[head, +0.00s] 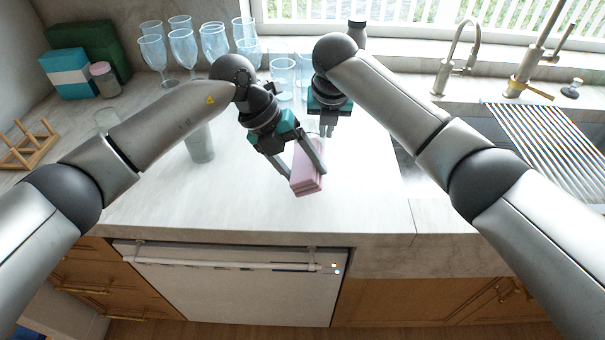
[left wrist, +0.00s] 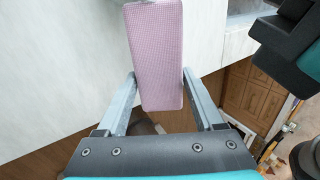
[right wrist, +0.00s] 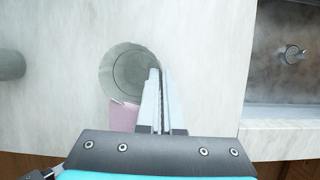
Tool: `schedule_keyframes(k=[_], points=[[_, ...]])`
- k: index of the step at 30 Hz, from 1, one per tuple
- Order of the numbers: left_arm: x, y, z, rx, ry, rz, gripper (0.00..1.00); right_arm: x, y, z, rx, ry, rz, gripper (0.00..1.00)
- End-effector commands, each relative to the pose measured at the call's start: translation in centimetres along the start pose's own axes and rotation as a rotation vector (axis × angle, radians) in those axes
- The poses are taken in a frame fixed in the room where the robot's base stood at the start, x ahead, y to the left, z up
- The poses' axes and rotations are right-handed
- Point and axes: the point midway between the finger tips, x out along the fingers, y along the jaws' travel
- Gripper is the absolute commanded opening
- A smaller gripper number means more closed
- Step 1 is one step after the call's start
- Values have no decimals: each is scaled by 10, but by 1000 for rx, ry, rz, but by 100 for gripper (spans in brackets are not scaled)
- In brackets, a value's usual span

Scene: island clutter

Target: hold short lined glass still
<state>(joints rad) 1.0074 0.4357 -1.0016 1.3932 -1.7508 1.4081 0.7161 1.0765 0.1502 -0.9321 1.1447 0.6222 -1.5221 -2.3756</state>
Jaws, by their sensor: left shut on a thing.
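The short lined glass (right wrist: 125,72) stands on the counter in the right wrist view, seen from above as a clear round rim with an inner ring. My right gripper (right wrist: 161,76) has its fingers close together at the glass's right edge, with the thin wall seemingly between them. In the head view my right gripper (head: 328,131) points down behind the left one, and the glass is largely hidden there. My left gripper (head: 306,175) is shut on a pink sponge (head: 308,160), held above the counter. The sponge also fills the middle of the left wrist view (left wrist: 157,50).
Several blue-tinted glasses (head: 183,48) stand at the back of the counter (head: 230,205). A tall clear glass (head: 200,145) stands left of the grippers. The sink and drying rack (head: 555,135) are at the right. The front counter is clear.

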Motion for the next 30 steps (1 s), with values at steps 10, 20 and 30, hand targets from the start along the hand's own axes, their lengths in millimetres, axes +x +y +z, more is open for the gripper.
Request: schedule_keyframes(k=[10,20,30], points=[[-1,-1,-1,0,2,0,13,2,-1,-2,-1,6,-4,0],[18,12,0,-1,5,1,13,2,-1,-2,-1,6,-3,0],[33,22,2,0,2,0,13,2,-1,-2,-1,6,-3,0]])
